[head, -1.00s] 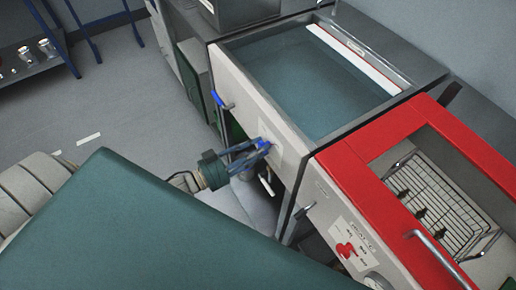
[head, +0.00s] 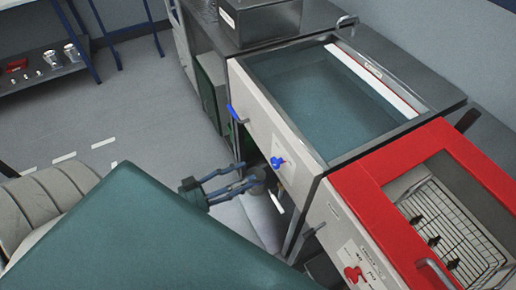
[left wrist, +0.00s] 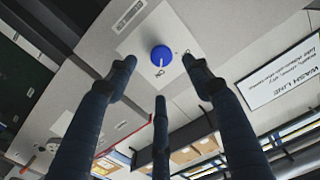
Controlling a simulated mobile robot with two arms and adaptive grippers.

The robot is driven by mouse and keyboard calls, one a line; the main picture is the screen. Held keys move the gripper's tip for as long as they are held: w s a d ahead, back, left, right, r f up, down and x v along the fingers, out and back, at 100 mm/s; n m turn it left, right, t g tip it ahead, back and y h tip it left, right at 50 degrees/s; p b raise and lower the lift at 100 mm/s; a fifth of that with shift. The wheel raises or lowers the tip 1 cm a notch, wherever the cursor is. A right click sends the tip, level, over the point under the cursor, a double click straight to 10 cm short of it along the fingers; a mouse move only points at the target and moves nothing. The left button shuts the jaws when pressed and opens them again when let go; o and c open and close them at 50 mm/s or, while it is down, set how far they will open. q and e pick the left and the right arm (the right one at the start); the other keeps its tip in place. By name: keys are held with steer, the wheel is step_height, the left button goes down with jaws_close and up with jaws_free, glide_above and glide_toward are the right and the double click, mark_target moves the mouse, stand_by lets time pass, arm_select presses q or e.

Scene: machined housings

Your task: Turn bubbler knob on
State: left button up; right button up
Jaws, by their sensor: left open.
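The blue knob (head: 278,163) sits on the pale front panel of the water-filled tank (head: 310,85). In the left wrist view the same round knob (left wrist: 161,53) carries a white pointer line running toward the bottom of the picture. Small marks are printed around it, too small to read surely. My left gripper (head: 247,176) is open and empty, in front of the panel and to the left of the knob, apart from it. In the left wrist view its fingers (left wrist: 165,80) spread around the knob's line of sight without touching it. My right gripper is not in view.
A blue lever handle (head: 236,114) sticks out from the panel's left end. A red-topped unit (head: 375,180) with a wire basket (head: 455,230) and a red knob (head: 352,274) adjoins on the right. A "WASH LINE" sign (left wrist: 283,70) shows beside the knob.

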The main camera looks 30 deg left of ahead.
arm_select(q)
steer(key=shift+v, duration=1.3)
steer(key=shift+w, duration=0.1)
